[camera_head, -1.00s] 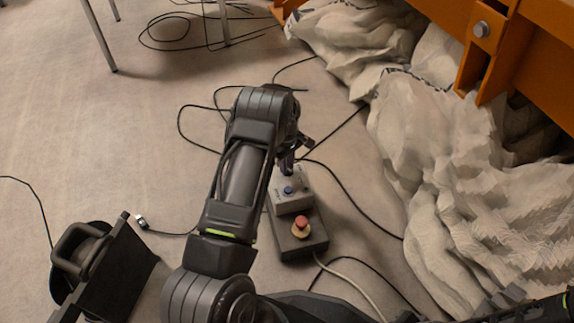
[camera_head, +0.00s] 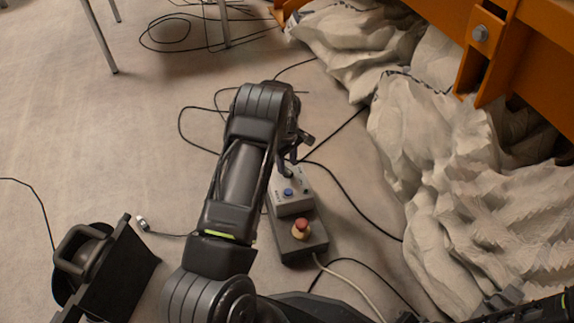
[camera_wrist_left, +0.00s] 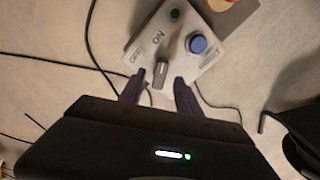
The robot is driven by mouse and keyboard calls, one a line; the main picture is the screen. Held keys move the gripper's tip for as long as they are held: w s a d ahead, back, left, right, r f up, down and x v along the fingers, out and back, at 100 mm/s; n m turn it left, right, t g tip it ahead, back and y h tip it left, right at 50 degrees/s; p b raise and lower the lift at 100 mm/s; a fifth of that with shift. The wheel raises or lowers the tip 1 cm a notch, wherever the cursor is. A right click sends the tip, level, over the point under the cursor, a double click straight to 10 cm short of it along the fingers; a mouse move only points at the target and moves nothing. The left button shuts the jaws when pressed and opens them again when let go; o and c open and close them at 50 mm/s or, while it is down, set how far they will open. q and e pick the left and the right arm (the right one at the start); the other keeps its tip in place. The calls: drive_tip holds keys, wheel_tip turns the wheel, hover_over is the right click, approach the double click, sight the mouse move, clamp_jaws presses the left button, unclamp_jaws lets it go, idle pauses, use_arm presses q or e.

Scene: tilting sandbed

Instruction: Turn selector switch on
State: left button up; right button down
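The grey control box (camera_head: 291,205) stands on a dark base on the floor. It carries a blue button (camera_head: 288,191) and a green button or lamp (camera_wrist_left: 175,14). In the left wrist view the selector switch (camera_wrist_left: 161,74) is a dark narrow knob at the box's near edge, beside the "ON" lettering. My left gripper (camera_wrist_left: 158,92) is open, with one finger on each side of the knob and gaps showing. In the head view my left gripper (camera_head: 287,160) is at the box's far end, partly hidden by my arm. My right gripper is not in view.
A red mushroom button (camera_head: 300,227) sits on the dark base (camera_head: 308,246) beside the grey box. Black cables (camera_head: 345,195) lie around it. The sandbed (camera_head: 450,170) with orange frame is at right. A black handled object (camera_head: 105,265) stands at lower left. Floor at left is mostly clear.

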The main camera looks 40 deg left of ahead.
sight(287, 170)
use_arm(q)
wheel_tip(287, 170, up, 6)
drive_tip(key=shift+f+p, duration=0.25)
drive_tip(key=shift+p, duration=0.6)
